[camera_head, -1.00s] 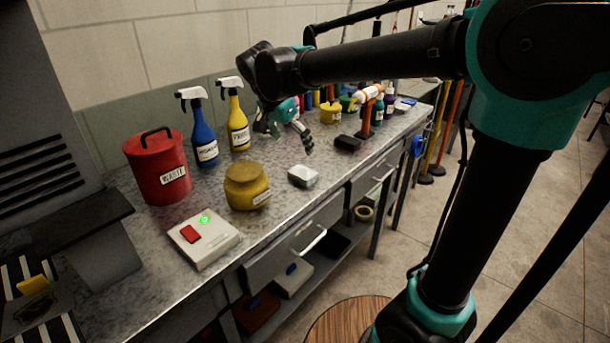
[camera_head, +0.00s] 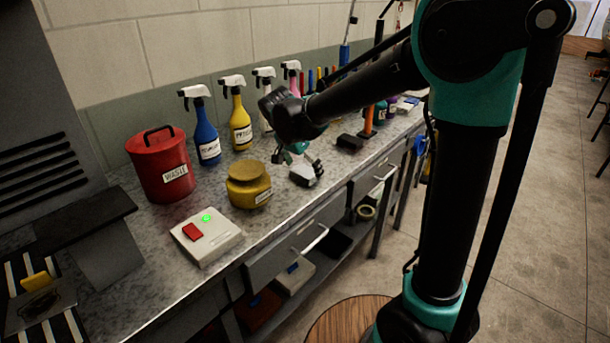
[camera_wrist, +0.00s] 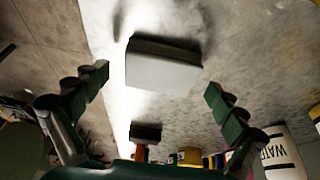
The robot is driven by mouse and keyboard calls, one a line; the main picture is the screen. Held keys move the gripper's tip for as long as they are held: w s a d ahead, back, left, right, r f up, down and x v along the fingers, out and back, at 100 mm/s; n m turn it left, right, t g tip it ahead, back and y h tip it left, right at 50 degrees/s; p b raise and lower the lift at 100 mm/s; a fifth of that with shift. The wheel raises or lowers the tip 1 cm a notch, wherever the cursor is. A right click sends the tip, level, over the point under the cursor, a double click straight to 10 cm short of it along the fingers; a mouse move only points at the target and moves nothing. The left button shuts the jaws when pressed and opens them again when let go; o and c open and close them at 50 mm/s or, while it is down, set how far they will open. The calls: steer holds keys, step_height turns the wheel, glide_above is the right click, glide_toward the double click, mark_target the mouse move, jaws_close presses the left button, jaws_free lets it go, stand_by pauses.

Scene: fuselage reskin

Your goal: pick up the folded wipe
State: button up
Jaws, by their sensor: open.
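The folded wipe (camera_head: 302,178) is a small pale block lying on the grey worktop near its front edge, partly covered by my gripper in the head view. My gripper (camera_head: 299,163) is over it, fingers pointing down. In the wrist view the wipe (camera_wrist: 162,70) lies beyond the fingertips, within the gap between them, and looks apart from both. My gripper (camera_wrist: 156,82) is open and empty there. The exact height of the fingertips above the worktop is hard to tell.
A yellow jar (camera_head: 248,187) stands left of the wipe, with a red waste bin (camera_head: 161,168) and spray bottles (camera_head: 206,132) behind. A black block (camera_head: 350,142) lies to the right. A white box with a red button (camera_head: 207,238) is at the front left.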

mark_target(304, 172)
steer(key=c, duration=1.1)
steer(key=shift+c, duration=0.2)
step_height(304, 172, up, 20)
